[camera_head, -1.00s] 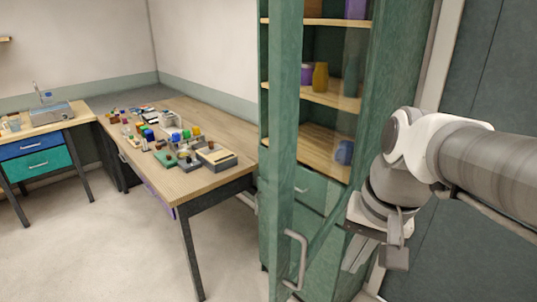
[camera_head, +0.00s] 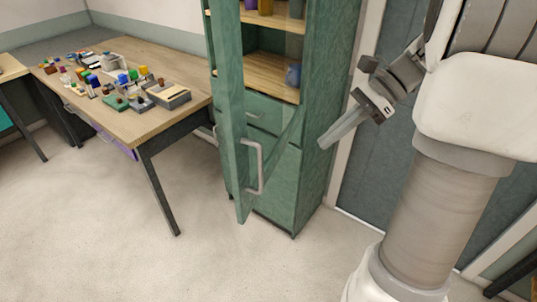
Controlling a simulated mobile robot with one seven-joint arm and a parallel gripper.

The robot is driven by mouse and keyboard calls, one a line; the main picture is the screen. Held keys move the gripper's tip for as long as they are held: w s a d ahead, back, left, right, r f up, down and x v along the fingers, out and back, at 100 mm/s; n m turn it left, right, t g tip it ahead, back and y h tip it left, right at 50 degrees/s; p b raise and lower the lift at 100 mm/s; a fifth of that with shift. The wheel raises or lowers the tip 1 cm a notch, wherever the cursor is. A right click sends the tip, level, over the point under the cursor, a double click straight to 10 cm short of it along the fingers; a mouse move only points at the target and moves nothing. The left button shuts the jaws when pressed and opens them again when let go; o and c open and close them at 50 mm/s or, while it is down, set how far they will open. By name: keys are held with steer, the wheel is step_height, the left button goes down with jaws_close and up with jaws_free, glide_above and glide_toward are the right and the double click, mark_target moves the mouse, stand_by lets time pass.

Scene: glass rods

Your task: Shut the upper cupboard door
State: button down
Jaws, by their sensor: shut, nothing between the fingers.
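The green cupboard (camera_head: 313,160) stands in the centre. Its upper door (camera_head: 232,130), a green frame with a clear pane, is swung wide open towards me, its edge facing the camera. The door's grey bar handle (camera_head: 257,168) is low on the frame. The shelves (camera_head: 272,75) behind are exposed, and the top of the cupboard is out of the picture. My gripper (camera_head: 326,142) is shut and empty. In the picture it is right of the handle, beside the cupboard's right side, with its fingers pointing down and left. It appears apart from the door.
A wooden table (camera_head: 190,75) with many small items stands left of the cupboard, close to the open door. A blue mug (camera_head: 293,75) and vases sit on the shelves. Clear floor (camera_head: 110,220) lies in front. A dark grey door or panel (camera_head: 385,165) is at right.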

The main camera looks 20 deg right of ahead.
steer(key=a+r+p+x, duration=0.1)
steer(key=a+r+x, duration=0.1)
steer(key=x, duration=1)
steer(key=shift+a, duration=0.15)
steer(key=shift+w+f, duration=0.1)
